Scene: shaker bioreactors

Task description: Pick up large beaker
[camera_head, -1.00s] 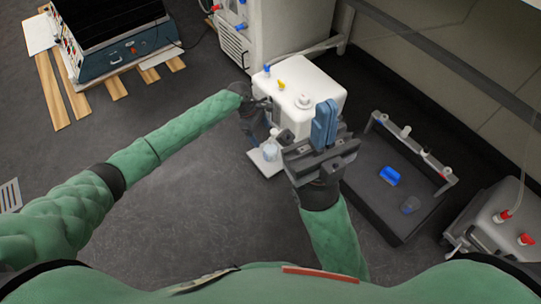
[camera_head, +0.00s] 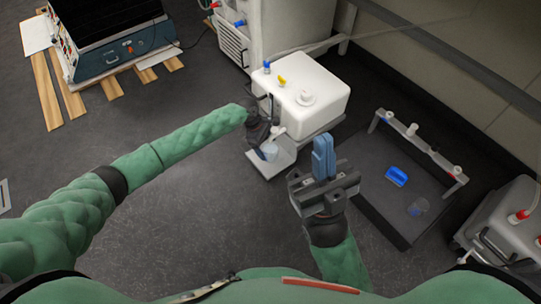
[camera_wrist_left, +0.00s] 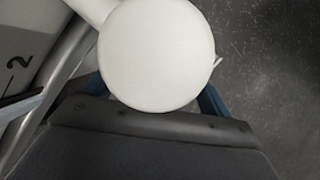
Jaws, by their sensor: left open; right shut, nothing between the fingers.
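A pale, clear beaker (camera_head: 270,152) stands on the small light platform (camera_head: 262,168) in front of the white tank (camera_head: 311,92). My left gripper (camera_head: 259,148) is at the beaker's left side, open. Whether it touches the beaker cannot be told. In the left wrist view, a white round-ended part (camera_wrist_left: 155,55), seemingly the tank's tap, covers most of the space between the blue fingers and hides what lies below. My right gripper (camera_head: 323,150) is shut and empty, with its blue fingers together, to the right of the platform.
A white-grey device (camera_head: 515,225) stands at the right. Open floor lies left of the platform.

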